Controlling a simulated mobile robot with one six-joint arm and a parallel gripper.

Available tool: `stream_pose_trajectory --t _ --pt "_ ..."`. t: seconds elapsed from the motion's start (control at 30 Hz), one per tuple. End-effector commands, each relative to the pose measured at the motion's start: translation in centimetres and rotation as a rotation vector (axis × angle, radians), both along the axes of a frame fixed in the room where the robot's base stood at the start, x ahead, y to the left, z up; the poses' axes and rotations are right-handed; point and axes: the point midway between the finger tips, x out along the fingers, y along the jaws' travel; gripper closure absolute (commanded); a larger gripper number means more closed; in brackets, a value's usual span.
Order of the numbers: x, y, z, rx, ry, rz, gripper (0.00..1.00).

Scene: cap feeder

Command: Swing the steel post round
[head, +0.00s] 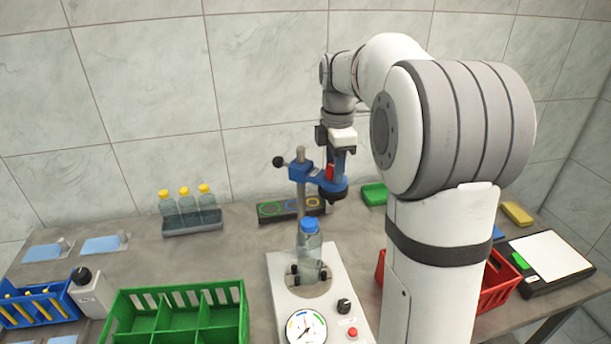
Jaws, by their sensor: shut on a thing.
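The steel post (301,206) stands upright behind the white base unit (283,318). A blue clamp with a black knob (279,162) sits near its top. A blue head (333,189) reaches out from the clamp to the right, with a dark tip below and a red part on it. My gripper (341,160) comes down from above and is shut on the upper part of this head; the exact contact is hard to see. A clear bottle (310,257) with a blue cap stands in the base unit's round seat, in front of and below the head.
A green divided crate (178,291) stands at the front left. Bottles with yellow caps (186,205) stand in a grey rack at the back. A dark panel with coloured rings (272,209) lies behind the post. A red crate (500,284) is partly hidden by my arm.

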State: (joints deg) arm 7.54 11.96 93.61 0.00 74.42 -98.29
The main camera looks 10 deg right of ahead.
Motion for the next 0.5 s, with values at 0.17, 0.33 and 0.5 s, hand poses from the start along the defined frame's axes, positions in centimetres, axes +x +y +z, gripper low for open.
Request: stream_pose_trajectory --t 0.17,0.33,0.5 --pt "0.2 -0.1 0.1 0.000 0.000 0.026 0.82" --pt "1.0 -0.7 0.2 0.000 0.000 0.136 0.82" --pt "1.8 -1.2 0.2 0.001 -0.001 0.237 0.82"
